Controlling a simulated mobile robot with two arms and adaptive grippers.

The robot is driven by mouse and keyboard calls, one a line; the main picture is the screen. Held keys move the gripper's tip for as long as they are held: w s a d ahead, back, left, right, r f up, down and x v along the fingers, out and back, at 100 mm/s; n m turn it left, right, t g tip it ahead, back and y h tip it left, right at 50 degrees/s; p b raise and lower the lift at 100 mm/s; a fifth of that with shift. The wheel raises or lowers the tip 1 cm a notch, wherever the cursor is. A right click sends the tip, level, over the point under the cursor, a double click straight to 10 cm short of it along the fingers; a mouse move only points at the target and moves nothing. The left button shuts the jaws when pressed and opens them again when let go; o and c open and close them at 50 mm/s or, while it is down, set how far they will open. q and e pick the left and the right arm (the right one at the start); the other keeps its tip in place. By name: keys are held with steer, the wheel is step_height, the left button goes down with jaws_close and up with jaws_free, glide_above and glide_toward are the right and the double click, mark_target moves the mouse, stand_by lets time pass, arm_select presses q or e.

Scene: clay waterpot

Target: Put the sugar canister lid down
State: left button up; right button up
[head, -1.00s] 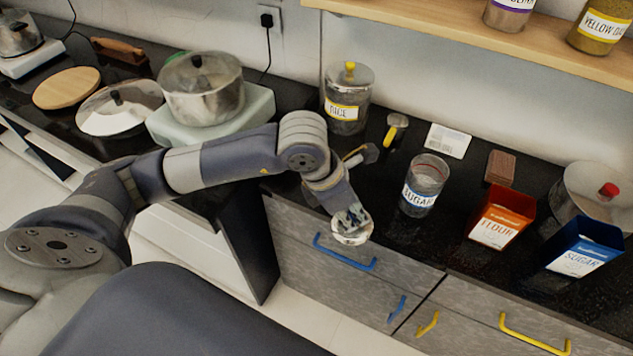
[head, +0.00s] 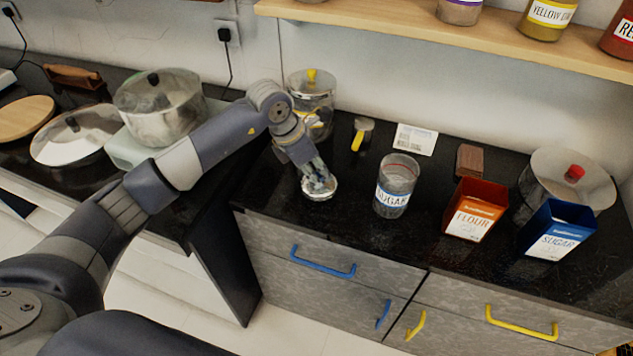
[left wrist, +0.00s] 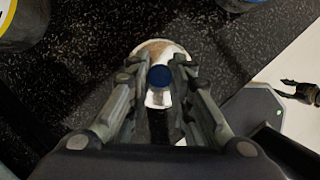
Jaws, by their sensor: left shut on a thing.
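The sugar canister lid (head: 319,190) is a shiny round lid at the tip of my left gripper (head: 316,178). In the left wrist view the lid (left wrist: 152,50) has a blue knob, and the fingers of my left gripper (left wrist: 160,80) are shut around it. The lid is over the black counter, left of the sugar canister; I cannot tell whether it touches the counter. The glass sugar canister (head: 396,186) stands upright with its top open. My right gripper is not in view.
The rice canister (head: 312,100) stands behind my left arm. A yellow-handled tool (head: 360,134) and a white card (head: 416,139) lie behind the sugar canister. An orange flour box (head: 474,210) and blue sugar box (head: 556,230) stand to the right. Bare counter (head: 345,185) lies between lid and canister.

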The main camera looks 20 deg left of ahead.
arm_select(q)
steer(key=shift+w, duration=0.25)
step_height(320, 180, down, 4)
steer(key=shift+r+b, duration=0.2)
steer(key=shift+b, duration=0.85)
steer(key=shift+f, duration=0.1)
steer(key=o, duration=0.9)
steer(key=shift+o, duration=0.2)
